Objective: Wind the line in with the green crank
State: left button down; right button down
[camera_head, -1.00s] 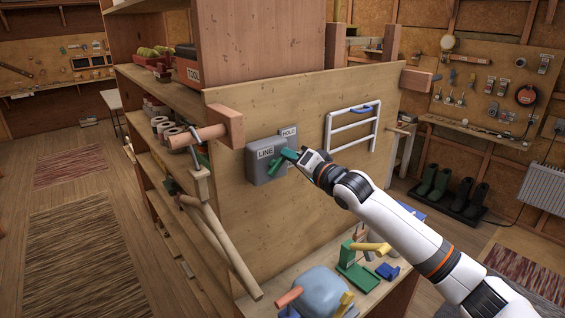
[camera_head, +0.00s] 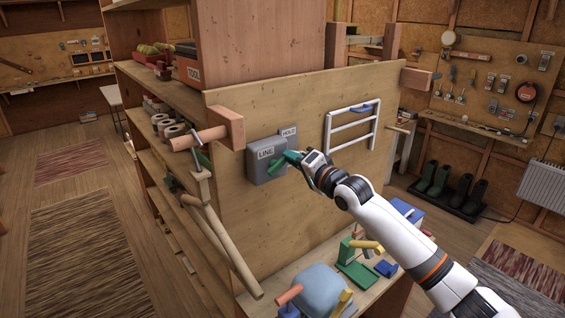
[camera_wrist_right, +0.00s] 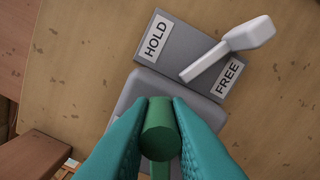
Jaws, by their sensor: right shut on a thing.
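The green crank (camera_head: 276,168) is on the front of a grey box (camera_head: 258,169) labelled LINE, fixed to the wooden panel. My right gripper (camera_head: 292,157) is at the crank's outer end. In the right wrist view its two teal fingers (camera_wrist_right: 160,135) are shut on the crank's round green knob (camera_wrist_right: 160,120), one on each side. The crank's arm is mostly hidden behind the knob and fingers. A plate (camera_wrist_right: 190,50) with HOLD and FREE labels sits by the box, with a pale lever (camera_wrist_right: 222,55) lying between the two labels. My left gripper is out of view.
A white rack (camera_head: 352,127) is on the panel to the right of the box. A wooden peg (camera_head: 197,138) sticks out at the left. Below, a bench holds a blue rounded object (camera_head: 320,288) and a green stand (camera_head: 352,268). Floor at the left is open.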

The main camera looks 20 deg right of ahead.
jog(key=shift+a+f, duration=0.25)
jog(key=shift+a, duration=0.05)
jog(key=shift+m, duration=0.4)
jog(key=shift+f+m+p, duration=0.15)
jog(key=shift+m+p, duration=0.35)
jog(key=shift+p, duration=0.05)
jog(key=shift+d+f, duration=0.1)
jog(key=shift+f+m+p, duration=0.1)
jog(key=shift+m+p, duration=0.25)
jog(key=shift+m, duration=0.45)
jog(key=shift+f, duration=0.2)
